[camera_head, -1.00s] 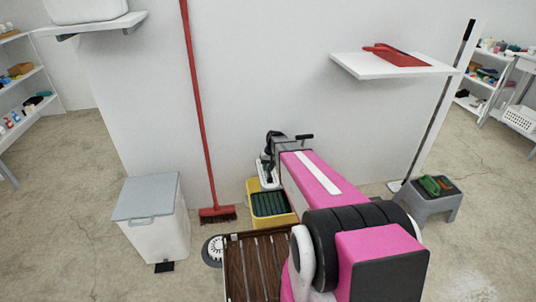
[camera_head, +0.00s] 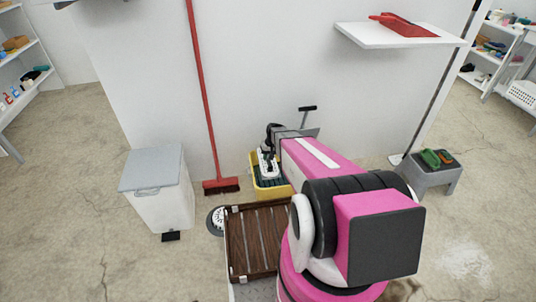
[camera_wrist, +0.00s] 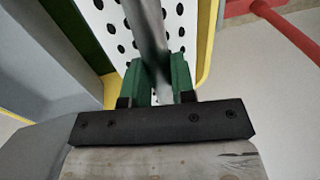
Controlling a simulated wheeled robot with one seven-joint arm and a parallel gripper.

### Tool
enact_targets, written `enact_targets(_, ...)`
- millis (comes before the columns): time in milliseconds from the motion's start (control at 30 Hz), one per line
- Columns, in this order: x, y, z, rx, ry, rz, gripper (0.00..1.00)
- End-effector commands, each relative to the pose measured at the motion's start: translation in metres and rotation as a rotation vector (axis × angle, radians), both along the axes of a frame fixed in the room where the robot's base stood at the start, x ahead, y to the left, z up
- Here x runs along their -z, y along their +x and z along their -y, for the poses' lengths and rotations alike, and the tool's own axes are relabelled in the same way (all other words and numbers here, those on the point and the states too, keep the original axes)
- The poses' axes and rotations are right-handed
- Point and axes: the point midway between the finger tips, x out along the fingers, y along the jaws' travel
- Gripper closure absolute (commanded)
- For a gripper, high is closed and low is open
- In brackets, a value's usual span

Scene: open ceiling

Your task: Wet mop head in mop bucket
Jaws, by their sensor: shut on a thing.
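The yellow mop bucket (camera_head: 256,184) stands on the floor by the wall, with dark ribbing inside and a black-topped lever (camera_head: 307,108) behind it. My gripper (camera_head: 269,147) is above the bucket; the wrist view shows its green fingers (camera_wrist: 158,82) shut on a grey rod (camera_wrist: 146,35), seemingly the mop handle.
A red broom (camera_head: 221,187) leans on the wall left of the bucket, close to it. A lidded bin (camera_head: 160,200) stands farther left. A grey stool (camera_head: 436,175) is at the right, and a wall shelf (camera_head: 400,35) holds a red dustpan.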

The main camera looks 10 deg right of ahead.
Motion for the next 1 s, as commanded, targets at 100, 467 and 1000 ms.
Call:
enact_targets(100, 0.011, 0.0, 0.0, 0.0, 0.0, -0.002, 0.95)
enact_targets(467, 0.042, 0.0, 0.0, 0.0, 0.001, -0.002, 0.95)
enact_targets(1000, 0.083, 0.0, 0.0, 0.0, 0.001, -0.001, 0.95)
